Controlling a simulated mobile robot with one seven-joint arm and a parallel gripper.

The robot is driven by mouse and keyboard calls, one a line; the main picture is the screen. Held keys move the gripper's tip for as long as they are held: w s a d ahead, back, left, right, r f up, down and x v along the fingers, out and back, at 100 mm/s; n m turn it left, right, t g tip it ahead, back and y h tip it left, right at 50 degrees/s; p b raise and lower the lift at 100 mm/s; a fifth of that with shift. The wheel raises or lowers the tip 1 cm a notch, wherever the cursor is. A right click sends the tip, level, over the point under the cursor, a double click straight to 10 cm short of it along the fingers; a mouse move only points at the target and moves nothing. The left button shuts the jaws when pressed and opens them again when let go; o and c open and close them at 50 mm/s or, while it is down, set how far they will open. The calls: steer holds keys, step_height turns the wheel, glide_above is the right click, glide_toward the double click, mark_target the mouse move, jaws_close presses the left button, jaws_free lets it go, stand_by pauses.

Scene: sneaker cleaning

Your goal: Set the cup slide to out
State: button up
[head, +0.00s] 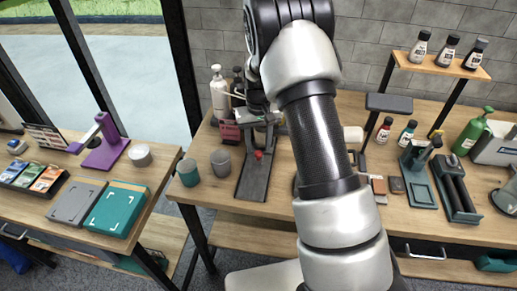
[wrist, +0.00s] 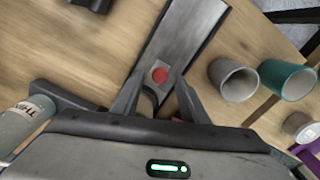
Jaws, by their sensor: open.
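The cup slide is a long dark grey track (head: 252,181) lying on the middle table, with a red round knob (head: 258,155) near its back end. In the wrist view the track (wrist: 190,35) runs up to the right, and the red knob (wrist: 160,75) sits on it just ahead of my fingertips. My gripper (wrist: 158,102) is open, with one finger on each side of the track's near end and nothing held. In the head view my gripper (head: 262,138) is over the back end of the track, and my arm hides part of the table. I cannot tell whether the fingers touch anything.
A grey cup (head: 221,161) and a teal cup (head: 188,173) stand left of the track. A white bottle (head: 218,95) stands behind it, close to my gripper's side in the wrist view (wrist: 25,122). The table's front edge lies just past the track's near end.

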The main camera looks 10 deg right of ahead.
steer(key=shift+f, duration=1.05)
jaws_close()
steer(key=shift+s, duration=0.1)
